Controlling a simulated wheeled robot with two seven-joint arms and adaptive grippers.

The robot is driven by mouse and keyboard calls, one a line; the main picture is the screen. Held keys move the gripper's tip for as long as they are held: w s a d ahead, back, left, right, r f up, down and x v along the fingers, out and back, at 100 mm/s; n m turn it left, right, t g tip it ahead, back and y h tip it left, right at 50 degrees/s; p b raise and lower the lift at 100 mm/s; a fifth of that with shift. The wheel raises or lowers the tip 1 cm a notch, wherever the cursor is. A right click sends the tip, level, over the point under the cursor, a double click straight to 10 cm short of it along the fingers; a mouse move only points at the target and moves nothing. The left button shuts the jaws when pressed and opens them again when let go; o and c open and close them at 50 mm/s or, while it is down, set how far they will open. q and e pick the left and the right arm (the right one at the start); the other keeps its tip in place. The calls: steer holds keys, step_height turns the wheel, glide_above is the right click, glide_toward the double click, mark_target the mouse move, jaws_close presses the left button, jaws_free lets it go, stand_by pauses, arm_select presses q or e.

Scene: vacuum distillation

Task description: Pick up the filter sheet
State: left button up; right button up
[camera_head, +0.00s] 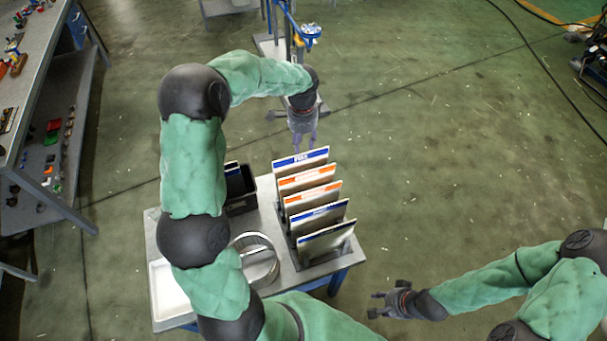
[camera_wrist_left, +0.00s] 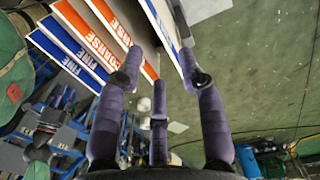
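Several white filter sheets stand upright in a rack on the small table. The farthest sheet (camera_head: 301,160) has a blue FINE label, two nearer ones (camera_head: 307,179) have orange labels, and the nearest ones (camera_head: 327,236) have blue labels. My left gripper (camera_head: 304,143) is just beyond and above the farthest sheet, fingers pointing down. In the left wrist view its fingers (camera_wrist_left: 160,62) are spread, with a blue-labelled sheet (camera_wrist_left: 166,28) showing between the tips; I cannot tell whether they touch it. My right gripper (camera_head: 373,304) appears open and empty, low at the right of the table.
The small table (camera_head: 265,190) also bears a black bin (camera_head: 241,192), a round metal vessel (camera_head: 258,260) and a white tray (camera_head: 168,292). A workbench with shelves (camera_head: 50,100) stands at the left. A blue stand (camera_head: 287,30) is behind my left gripper.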

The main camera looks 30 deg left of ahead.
mark_target(301, 161)
arm_select(q)
steer(key=shift+a+f+p, duration=0.15)
steer(key=shift+f+p, duration=0.1)
steer(key=shift+f, duration=2.25)
steer(key=shift+a+f+p, duration=0.1)
steer(key=shift+f+p, duration=0.15)
steer(key=shift+f, duration=2.25)
jaws_close()
